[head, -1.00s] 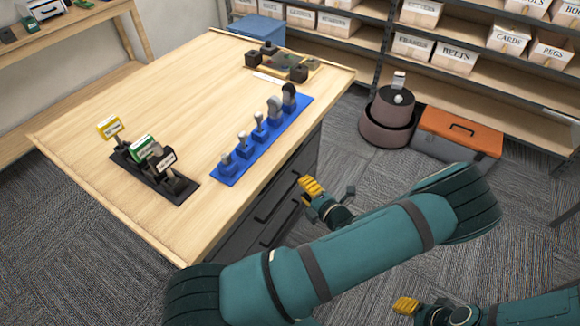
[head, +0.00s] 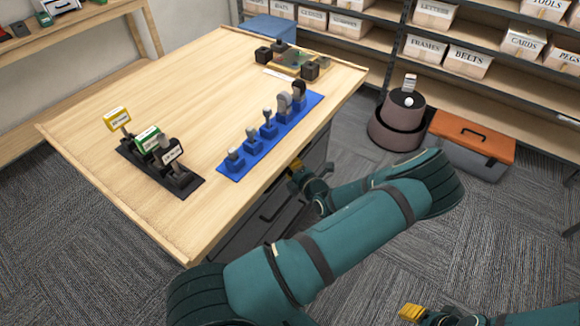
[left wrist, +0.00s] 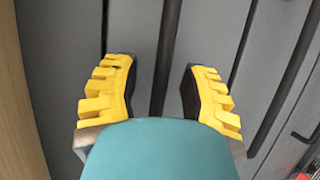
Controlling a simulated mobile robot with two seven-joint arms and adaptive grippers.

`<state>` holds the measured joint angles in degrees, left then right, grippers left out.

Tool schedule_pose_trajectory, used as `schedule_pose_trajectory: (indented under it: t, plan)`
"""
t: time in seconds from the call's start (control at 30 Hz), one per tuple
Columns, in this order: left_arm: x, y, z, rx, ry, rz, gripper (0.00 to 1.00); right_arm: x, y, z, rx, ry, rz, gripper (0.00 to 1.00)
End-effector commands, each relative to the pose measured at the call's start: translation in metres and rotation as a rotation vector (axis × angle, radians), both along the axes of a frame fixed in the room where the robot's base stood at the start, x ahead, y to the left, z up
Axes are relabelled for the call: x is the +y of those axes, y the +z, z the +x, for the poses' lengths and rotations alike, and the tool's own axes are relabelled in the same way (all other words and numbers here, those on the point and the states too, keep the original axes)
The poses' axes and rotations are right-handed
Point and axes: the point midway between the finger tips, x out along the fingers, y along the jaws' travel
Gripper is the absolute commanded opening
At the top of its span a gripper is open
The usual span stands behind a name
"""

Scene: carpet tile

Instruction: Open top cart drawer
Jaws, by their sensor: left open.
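The cart has a wooden top (head: 95,165) and a dark grey drawer front (head: 245,232) on its right side, partly hidden by my arm. My left gripper (head: 297,170) is at that front, just below the top's edge. In the left wrist view my left gripper (left wrist: 160,90) is open, with its yellow fingers on either side of a dark bar handle (left wrist: 168,45). This handle is the one nearest the wooden edge (left wrist: 18,110). Contact cannot be told. The drawers look shut. My right gripper (head: 412,313) is low at the bottom edge, mostly cut off.
On the cart top stand a blue tool rack (head: 235,170), a black stamp holder (head: 185,182) and a small wooden tray (head: 322,70). An orange-lidded box (head: 470,135) and a round brown bin (head: 395,130) stand on the carpet. Open carpet lies right of the cart.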

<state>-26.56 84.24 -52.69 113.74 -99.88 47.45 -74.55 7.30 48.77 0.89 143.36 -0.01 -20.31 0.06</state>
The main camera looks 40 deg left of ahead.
Motion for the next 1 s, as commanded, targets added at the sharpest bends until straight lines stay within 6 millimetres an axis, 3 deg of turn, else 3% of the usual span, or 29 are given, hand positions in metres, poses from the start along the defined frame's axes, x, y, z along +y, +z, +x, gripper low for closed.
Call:
schedule_pose_trajectory:
  t: [0.1, 0.13, 0.23, 0.27, 0.67, 1.0]
  plan:
    - [0.0, 0.0, 0.0, 0.0, 0.0, 0.0, 0.43, 0.0, 0.0, 0.0, 0.0, 0.0, 0.0, 0.47]
    - [0.0, 0.0, 0.0, 0.0, 0.0, 0.0, 0.39, 0.0, 0.0, 0.0, 0.0, 0.0, 0.0, 0.47]
    - [0.0, 0.0, 0.0, 0.0, 0.0, 0.0, 0.04, 0.0, 0.0, 0.0, 0.0, 0.0, 0.0, 0.47]
    - [0.0, 0.0, 0.0, 0.0, 0.0, 0.0, 0.0, 0.0, 0.0, 0.0, 0.0, 0.0, 0.0, 0.47]
    - [-0.003, 0.001, 0.0, 0.0, -0.001, 0.0, 0.0, 0.0, 0.001, 0.0, 0.0, 0.0, 0.0, 0.47]
    - [-0.039, 0.001, 0.005, 0.0, -0.005, -0.003, 0.0, 0.0, 0.012, -0.002, 0.005, 0.001, 0.001, 0.47]
